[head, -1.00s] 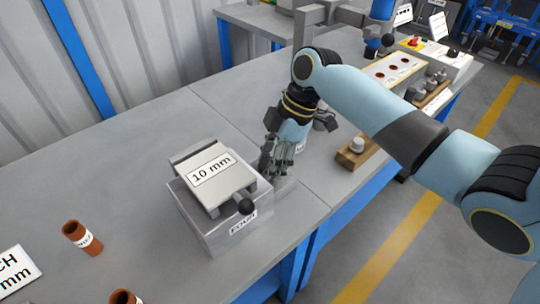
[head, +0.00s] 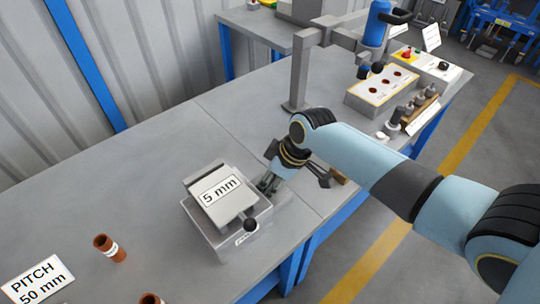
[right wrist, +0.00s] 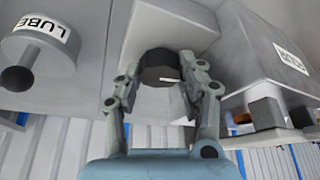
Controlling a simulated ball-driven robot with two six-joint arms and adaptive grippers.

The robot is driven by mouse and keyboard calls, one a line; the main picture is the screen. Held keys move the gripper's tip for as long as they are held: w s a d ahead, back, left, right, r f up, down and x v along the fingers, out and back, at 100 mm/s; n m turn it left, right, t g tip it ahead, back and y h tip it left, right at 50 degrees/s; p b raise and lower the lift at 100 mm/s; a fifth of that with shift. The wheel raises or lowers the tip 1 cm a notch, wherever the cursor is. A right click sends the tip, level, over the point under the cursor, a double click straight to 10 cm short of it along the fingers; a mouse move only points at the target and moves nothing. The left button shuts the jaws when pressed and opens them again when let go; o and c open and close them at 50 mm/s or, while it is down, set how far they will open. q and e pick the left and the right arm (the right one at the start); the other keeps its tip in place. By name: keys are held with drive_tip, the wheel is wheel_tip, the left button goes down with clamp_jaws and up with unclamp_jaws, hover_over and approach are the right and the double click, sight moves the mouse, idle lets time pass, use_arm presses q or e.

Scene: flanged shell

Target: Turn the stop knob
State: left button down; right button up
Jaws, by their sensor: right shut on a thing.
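The stop knob (right wrist: 160,66) is dark and round with a small white mark. It sits on a grey housing and shows between the fingers of my right gripper (right wrist: 158,82) in the right wrist view. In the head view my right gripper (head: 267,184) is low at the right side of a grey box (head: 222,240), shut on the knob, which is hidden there. A tilted plate (head: 218,192) on the box reads "5 mm". A black ball handle (head: 250,225) stands at its front edge. My left gripper is not in view.
Brown tubes (head: 110,248) and a "PITCH 50 mm" sign (head: 38,280) are at the left. A grey post (head: 300,75) and a panel with red-brown holes (head: 382,86) stand behind. A "LUBE" cylinder (right wrist: 40,45) is beside the gripper. The back left of the table is clear.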

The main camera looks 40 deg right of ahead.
drive_tip(key=shift+m, duration=0.3)
idle(0.4)
drive_tip(key=o, duration=1.1)
drive_tip(key=shift+o, duration=0.2)
